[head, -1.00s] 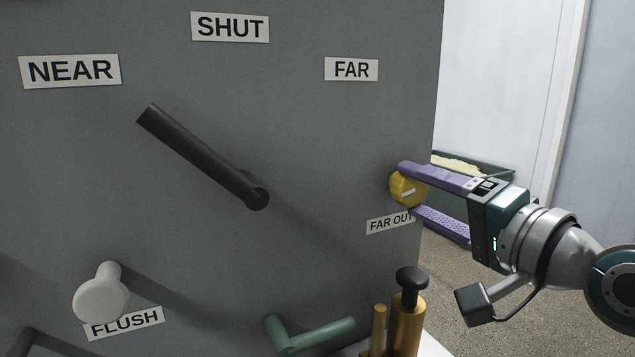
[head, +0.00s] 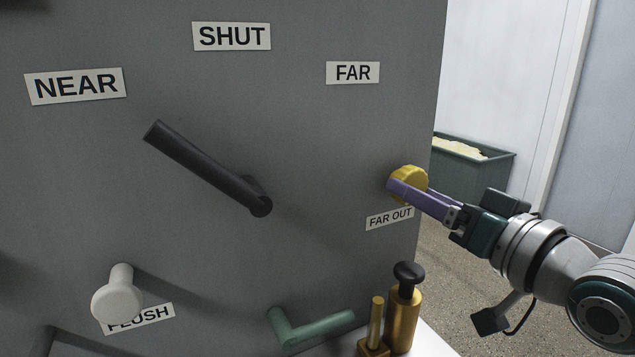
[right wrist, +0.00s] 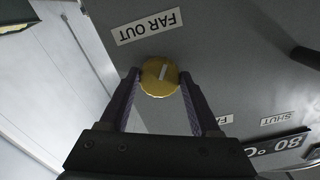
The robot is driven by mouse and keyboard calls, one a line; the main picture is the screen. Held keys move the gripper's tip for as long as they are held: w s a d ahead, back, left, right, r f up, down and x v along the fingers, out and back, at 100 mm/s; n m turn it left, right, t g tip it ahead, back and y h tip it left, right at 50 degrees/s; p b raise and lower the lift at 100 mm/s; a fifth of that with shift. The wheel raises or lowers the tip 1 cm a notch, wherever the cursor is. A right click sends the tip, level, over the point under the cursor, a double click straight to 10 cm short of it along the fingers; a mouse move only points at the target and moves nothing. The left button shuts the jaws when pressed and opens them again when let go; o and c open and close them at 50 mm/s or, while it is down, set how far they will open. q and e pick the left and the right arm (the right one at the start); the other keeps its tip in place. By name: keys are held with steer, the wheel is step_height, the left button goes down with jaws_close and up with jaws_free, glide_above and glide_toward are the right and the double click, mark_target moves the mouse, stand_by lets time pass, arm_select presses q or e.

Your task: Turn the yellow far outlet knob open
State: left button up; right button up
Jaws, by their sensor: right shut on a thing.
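The yellow far outlet knob (head: 411,179) sits on the grey panel at its right side, above the FAR OUT label (head: 390,219). My right gripper (head: 398,188) reaches in from the right and is shut on the knob; its purple fingers overlap the knob's lower left in the head view. In the right wrist view the knob (right wrist: 159,77) lies between the two fingertips, with a white pointer mark slanting across its face. My left gripper is not in view.
A black lever (head: 205,168) points up-left between the NEAR, SHUT and FAR labels. Below are a white FLUSH knob (head: 117,295), a green handle (head: 310,327) and a brass pump (head: 404,308). A green bin (head: 472,165) stands behind on the right.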

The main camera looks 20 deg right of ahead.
steer(key=shift+n, duration=0.4)
steer(key=o, duration=1.4)
steer(key=shift+s, duration=0.1)
steer(key=s, duration=0.9)
steer(key=shift+s+d+p, duration=0.35)
steer(key=shift+s+d, duration=0.05)
